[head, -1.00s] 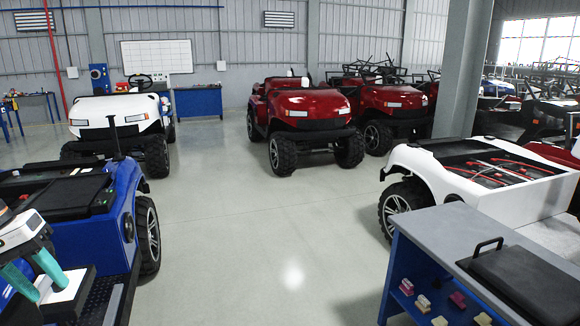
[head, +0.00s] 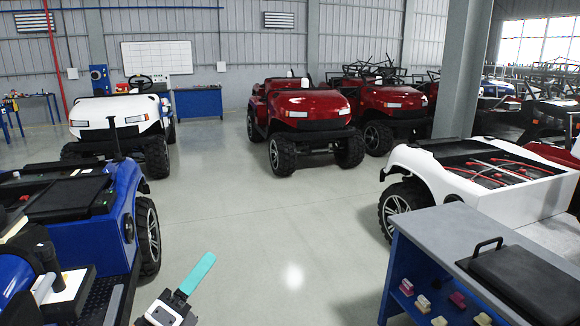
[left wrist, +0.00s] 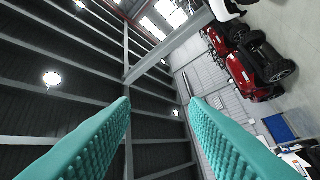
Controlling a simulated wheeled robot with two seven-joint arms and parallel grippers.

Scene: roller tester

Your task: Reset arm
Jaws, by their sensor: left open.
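My left gripper (head: 206,262) is at the bottom of the head view, left of centre, over the open floor. A teal finger points up and to the right, apart from any object. In the left wrist view both teal fingers (left wrist: 160,100) stand wide apart with nothing between them. That view looks up past them at the ceiling beams and sideways at the red vehicles. My right gripper is not in view.
A blue vehicle (head: 75,220) and a black device with a white rod (head: 68,286) are at the left. A workbench (head: 450,240) with a black lidded case (head: 528,285) is at the right. A white vehicle (head: 500,195) stands behind it. The floor between is clear.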

